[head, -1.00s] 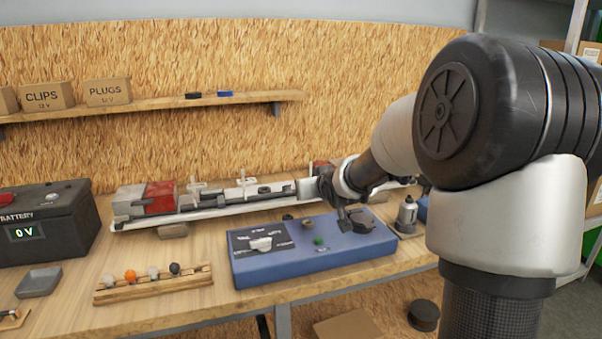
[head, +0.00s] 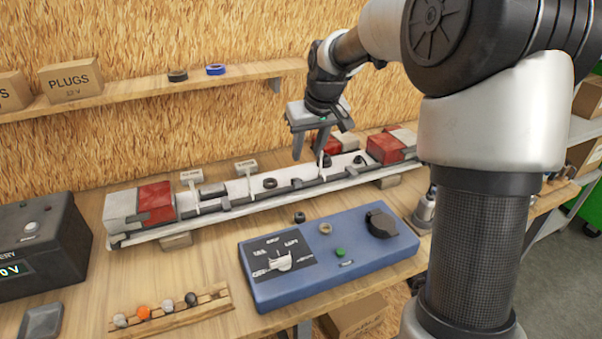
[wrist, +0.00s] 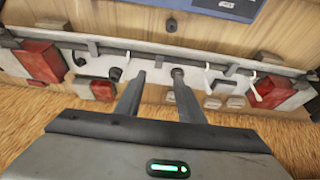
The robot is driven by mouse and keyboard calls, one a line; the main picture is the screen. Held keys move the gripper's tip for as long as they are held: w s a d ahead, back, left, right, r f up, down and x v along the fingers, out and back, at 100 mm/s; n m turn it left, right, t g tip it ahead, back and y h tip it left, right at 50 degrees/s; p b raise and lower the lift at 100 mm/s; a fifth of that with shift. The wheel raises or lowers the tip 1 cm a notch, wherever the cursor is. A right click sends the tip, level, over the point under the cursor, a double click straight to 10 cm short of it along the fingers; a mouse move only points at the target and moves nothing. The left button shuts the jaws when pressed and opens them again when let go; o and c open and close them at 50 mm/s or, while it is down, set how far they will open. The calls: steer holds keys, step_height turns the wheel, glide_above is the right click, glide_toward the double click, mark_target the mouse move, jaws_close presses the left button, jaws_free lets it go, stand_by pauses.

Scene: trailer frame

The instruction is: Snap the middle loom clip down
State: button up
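The pale trailer frame bar (head: 238,190) lies along the back of the bench, with a dark cable run and several small dark clips on it. A dark clip (head: 297,184) near the bar's middle looks like the middle loom clip; it is too small to tell whether it is up or down. My gripper (head: 309,154) points down above the bar, just right of that clip and apart from it. Its two fingers are spread with nothing between them. In the wrist view my gripper (wrist: 158,78) shows a clear gap, with the bar (wrist: 150,62) behind the fingertips.
Red lamps (head: 156,200) (head: 385,149) sit near the bar's ends. A blue control box (head: 330,257) stands in front. A wooden rack of plugs (head: 172,310) and a battery (head: 40,245) are at left.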

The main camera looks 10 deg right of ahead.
mark_target(299, 180)
steer(key=x, duration=1.2)
steer(key=shift+w+f, duration=0.15)
steer(key=shift+f, duration=0.05)
jaws_close()
